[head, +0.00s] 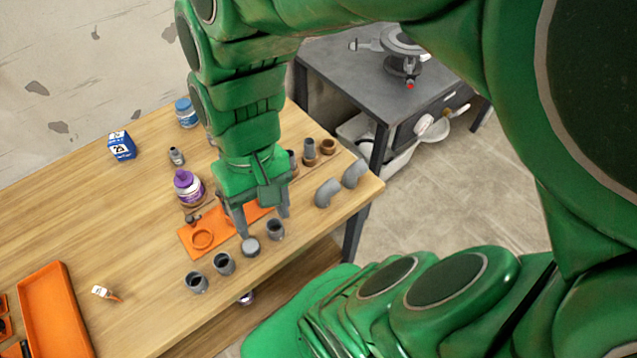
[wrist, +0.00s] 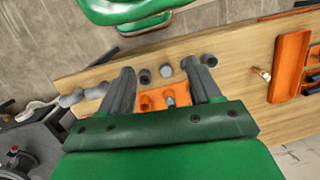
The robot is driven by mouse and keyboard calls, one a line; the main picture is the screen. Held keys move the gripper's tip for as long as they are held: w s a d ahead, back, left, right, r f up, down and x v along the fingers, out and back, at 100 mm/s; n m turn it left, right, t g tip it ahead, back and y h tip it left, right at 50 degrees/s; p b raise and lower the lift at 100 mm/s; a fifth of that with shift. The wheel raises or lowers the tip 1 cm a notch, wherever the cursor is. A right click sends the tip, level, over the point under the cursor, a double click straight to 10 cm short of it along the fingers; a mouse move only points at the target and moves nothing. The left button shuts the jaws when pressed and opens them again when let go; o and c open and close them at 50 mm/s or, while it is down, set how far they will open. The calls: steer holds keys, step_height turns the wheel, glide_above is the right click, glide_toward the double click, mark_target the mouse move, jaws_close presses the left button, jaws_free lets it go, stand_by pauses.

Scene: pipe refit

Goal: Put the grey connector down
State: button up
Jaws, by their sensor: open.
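Several short grey connectors stand in a row along the table's front edge in the head view. One with a dark open top (head: 275,230) is at the right end, beside a paler, flat-topped one (head: 250,246). Two more open ones, (head: 223,263) and (head: 196,282), stand to the left. I cannot tell which is the task's grey connector. My gripper (head: 264,222) points down over the orange mat (head: 188,240), its fingers spread near the two right-hand pieces. In the wrist view, the open-topped piece (wrist: 145,76) and the paler one (wrist: 166,71) show between the fingers. Nothing is visibly held.
Two grey elbows (head: 327,192) lie near the table's right corner. Brown and grey fittings (head: 310,147) stand behind them. A purple-capped jar (head: 187,187), blue box (head: 121,146) and blue-lidded jar (head: 186,112) stand farther back. An orange tray (head: 57,305) is at left. The left-middle tabletop is mostly clear.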

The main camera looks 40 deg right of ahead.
steer(key=shift+s+d+r+n+h, duration=0.15)
steer(key=shift+s+d+r+h, duration=0.2)
steer(key=shift+s+d, duration=0.3)
steer(key=shift+s+d+r+n+h, duration=0.15)
steer(key=shift+s+d+r+h, duration=0.2)
steer(key=shift+d, duration=0.5)
steer(key=shift+s+f, duration=0.1)
steer(key=shift+f, duration=0.05)
